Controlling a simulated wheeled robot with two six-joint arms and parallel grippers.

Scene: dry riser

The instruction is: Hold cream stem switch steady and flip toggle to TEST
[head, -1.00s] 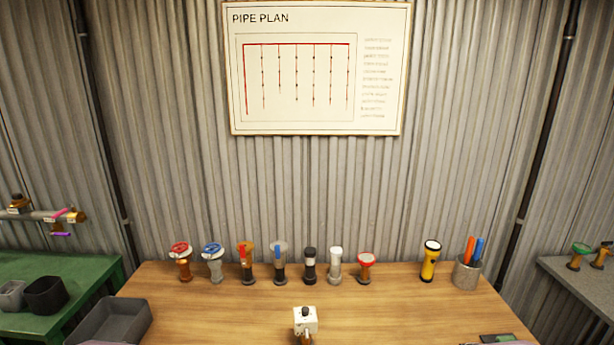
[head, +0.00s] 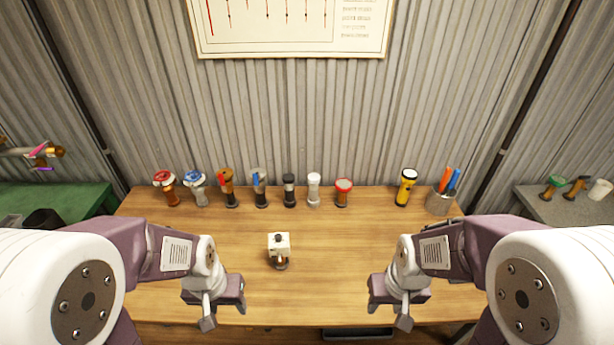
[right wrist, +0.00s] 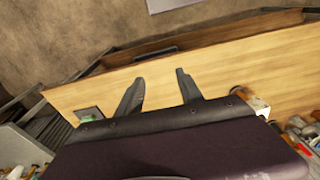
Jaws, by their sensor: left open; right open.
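The cream stem switch (head: 279,245) stands upright on the wooden table, a small cream box on a short stem with a dark toggle on it. Its toggle position is too small to read. My left gripper (head: 222,309) is to the left of the switch and nearer to me, open and empty. My right gripper (head: 389,307) is to the right of it and nearer to me, open and empty. In the right wrist view the right gripper's two fingers (right wrist: 162,88) are spread, and the switch (right wrist: 252,100) shows partly behind the gripper body at the right.
Several valves and fittings, among them a red-topped one (head: 343,190), line the table's back edge. A yellow flashlight (head: 405,188) and a metal cup (head: 438,203) with pens stand at the back right. The wooden table (head: 335,260) is clear around the switch.

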